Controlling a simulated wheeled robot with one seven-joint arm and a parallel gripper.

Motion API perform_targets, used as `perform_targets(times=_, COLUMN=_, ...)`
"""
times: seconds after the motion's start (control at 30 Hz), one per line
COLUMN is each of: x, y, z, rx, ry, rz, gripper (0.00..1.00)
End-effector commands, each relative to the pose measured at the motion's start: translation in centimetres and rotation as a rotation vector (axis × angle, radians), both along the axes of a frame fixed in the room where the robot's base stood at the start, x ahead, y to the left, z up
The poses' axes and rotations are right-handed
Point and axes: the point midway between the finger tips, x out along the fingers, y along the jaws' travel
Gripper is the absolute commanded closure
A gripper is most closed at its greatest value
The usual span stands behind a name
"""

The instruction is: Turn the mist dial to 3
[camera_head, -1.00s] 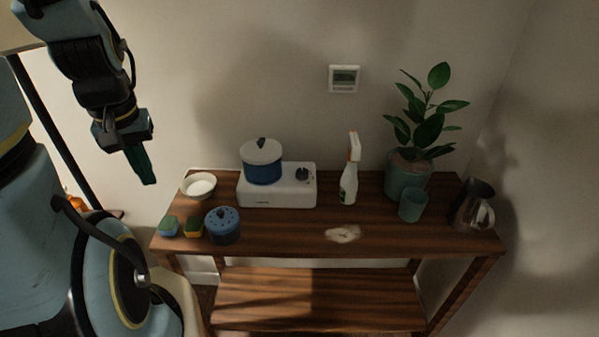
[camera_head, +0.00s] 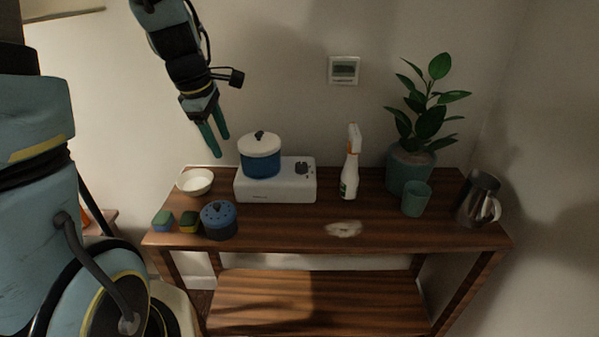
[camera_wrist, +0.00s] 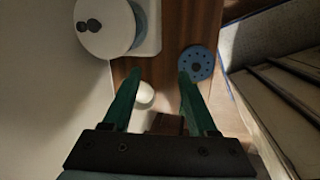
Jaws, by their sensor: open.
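A blue pot with a white lid (camera_head: 261,157) stands on the appliance's left part. My gripper (camera_head: 221,146) hangs in the air to the left of the pot, green fingers pointing down, open and empty.
A spray bottle (camera_head: 350,170) stands right of the appliance, then a potted plant (camera_head: 409,170), green cup (camera_head: 416,200) and metal pitcher (camera_head: 478,198). The front middle is mostly clear.

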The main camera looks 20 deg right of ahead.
Motion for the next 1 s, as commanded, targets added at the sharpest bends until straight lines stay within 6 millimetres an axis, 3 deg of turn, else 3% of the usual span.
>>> perform_targets(times=0.03, x=0.5, y=-2.5, z=-1.2, rx=-0.038, ry=0.026, rz=0.102, gripper=0.42)
perform_targets(times=0.2, x=1.5, y=-9.7, z=-2.5, rx=-0.167, ry=0.135, rz=0.478, gripper=0.42)
perform_targets(times=0.4, x=1.4, y=-15.3, z=-3.2, rx=-0.259, ry=0.241, rz=0.762, gripper=0.42)
perform_targets(times=0.67, x=1.5, y=-17.2, z=-4.2, rx=-0.282, ry=0.276, rz=0.851, gripper=0.42)
perform_targets(times=1.0, x=2.3, y=-19.2, z=-9.8, rx=-0.278, ry=0.276, rz=0.848, gripper=0.42)
